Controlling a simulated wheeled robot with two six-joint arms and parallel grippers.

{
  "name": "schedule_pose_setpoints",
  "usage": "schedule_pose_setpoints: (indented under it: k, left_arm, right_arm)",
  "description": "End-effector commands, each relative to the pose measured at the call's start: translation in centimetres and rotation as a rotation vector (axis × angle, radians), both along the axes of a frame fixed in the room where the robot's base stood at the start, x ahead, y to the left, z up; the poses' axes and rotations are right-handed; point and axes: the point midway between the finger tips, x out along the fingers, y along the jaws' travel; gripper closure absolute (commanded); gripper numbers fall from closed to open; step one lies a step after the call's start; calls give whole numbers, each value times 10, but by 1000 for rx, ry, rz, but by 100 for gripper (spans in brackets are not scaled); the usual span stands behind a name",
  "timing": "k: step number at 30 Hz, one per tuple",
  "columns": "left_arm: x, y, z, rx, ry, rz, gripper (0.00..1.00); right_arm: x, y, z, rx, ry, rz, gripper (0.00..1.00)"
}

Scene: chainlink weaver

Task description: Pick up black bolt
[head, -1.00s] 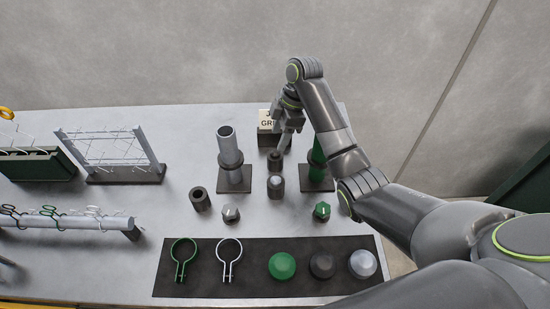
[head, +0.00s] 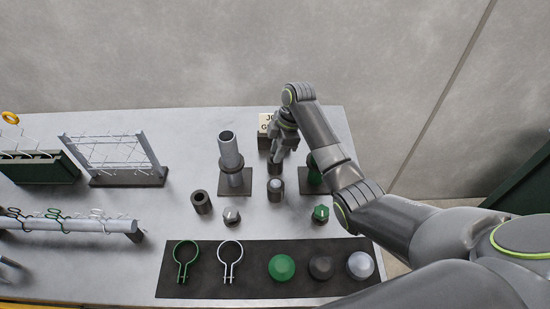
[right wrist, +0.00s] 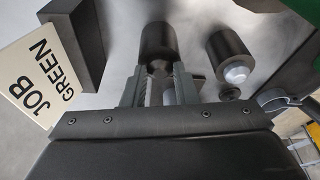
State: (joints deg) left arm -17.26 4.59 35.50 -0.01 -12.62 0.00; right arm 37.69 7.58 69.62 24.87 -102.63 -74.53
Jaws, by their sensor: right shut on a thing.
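My right gripper (head: 277,160) points down between the two upright posts, over the back of the row of small parts. In the right wrist view its two fingers (right wrist: 158,90) are closed around a small dark piece (right wrist: 158,69), which looks like the black bolt. A black cylindrical holder (right wrist: 158,40) shows just beyond the fingertips. I cannot tell whether the bolt is still in that holder. In the head view the fingers hide the bolt. A second black holder with a silver-topped bolt (head: 275,184) stands just in front of the gripper. My left gripper is not in view.
A grey post (head: 231,155) stands left of the gripper, and a green post (head: 314,175) stands close on its right, partly hidden. A JOB GREEN sign (right wrist: 38,77) is behind. Another black holder (head: 201,202) and a dark mat (head: 250,283) with clamps and caps lie nearer.

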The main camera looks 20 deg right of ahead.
Motion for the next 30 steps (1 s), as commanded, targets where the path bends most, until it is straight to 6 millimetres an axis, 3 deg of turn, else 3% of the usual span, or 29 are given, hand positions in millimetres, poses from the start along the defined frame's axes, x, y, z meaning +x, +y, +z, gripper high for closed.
schedule_pose_setpoints:
  k: [10,14,20,21,30]
  left_arm:
    - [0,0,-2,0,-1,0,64]
    - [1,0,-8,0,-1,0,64]
    - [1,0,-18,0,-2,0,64]
    - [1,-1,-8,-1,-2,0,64]
    - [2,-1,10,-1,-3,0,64]
  right_arm:
    - [1,0,7,1,-4,0,98]
    - [1,0,28,0,-8,1,98]
    - [2,0,75,-1,-7,0,98]
    - [1,0,85,1,-2,0,98]
    - [0,0,101,1,0,-1,98]
